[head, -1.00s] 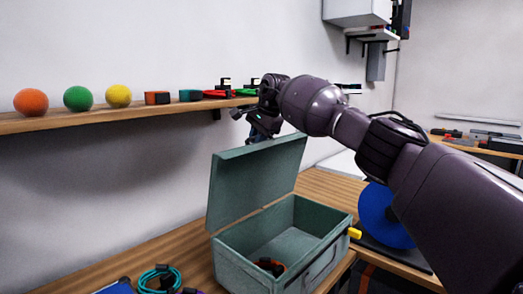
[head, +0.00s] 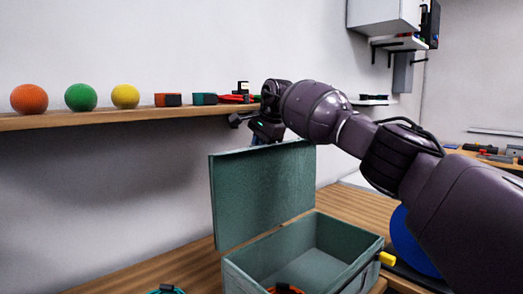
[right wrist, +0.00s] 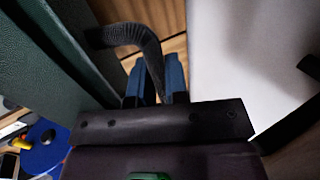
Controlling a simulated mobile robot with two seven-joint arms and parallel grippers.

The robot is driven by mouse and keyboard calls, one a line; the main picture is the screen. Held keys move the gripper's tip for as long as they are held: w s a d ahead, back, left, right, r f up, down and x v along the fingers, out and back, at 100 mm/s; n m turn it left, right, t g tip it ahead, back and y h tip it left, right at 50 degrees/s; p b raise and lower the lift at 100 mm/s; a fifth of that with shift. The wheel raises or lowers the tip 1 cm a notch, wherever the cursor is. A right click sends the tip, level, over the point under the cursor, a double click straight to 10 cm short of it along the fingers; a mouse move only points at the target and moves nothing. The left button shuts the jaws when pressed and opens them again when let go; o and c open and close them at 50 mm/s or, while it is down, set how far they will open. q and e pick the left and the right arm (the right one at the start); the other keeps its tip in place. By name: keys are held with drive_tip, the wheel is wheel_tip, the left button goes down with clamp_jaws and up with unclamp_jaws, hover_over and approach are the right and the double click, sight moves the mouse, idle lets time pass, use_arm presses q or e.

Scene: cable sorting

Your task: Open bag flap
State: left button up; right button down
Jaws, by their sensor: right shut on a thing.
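The green bag is a box-like case (head: 345,235) on the wooden bench, and its flap (head: 262,195) stands raised at the back, leaving the inside open. My right gripper (head: 262,133) is behind the top edge of the flap, its fingertips partly hidden there. In the right wrist view, its blue fingers (right wrist: 158,80) are shut on a black ribbed strap (right wrist: 140,36), which curves over toward the green flap (right wrist: 45,60) at left. An orange and black cable (head: 285,289) lies at the bottom of the bag. My left gripper is out of view.
A wall shelf (head: 120,121) holds several balls and small items, close to my right gripper. A teal cable (head: 167,290) lies on the bench at the lower edge. A blue disc (head: 412,245) stands right of the bag.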

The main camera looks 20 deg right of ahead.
drive_tip(key=shift+a, duration=0.1)
drive_tip(key=c, duration=1.4)
unclamp_jaws()
drive_tip(key=p+v, duration=0.1)
drive_tip(key=v, duration=0.8)
drive_tip(key=shift+s+r, duration=0.1)
drive_tip(key=shift+r, duration=0.25)
drive_tip(key=shift+s+r+p, duration=0.25)
drive_tip(key=shift+r+p, duration=0.05)
drive_tip(key=shift+r, duration=0.2)
drive_tip(key=shift+d, duration=0.2)
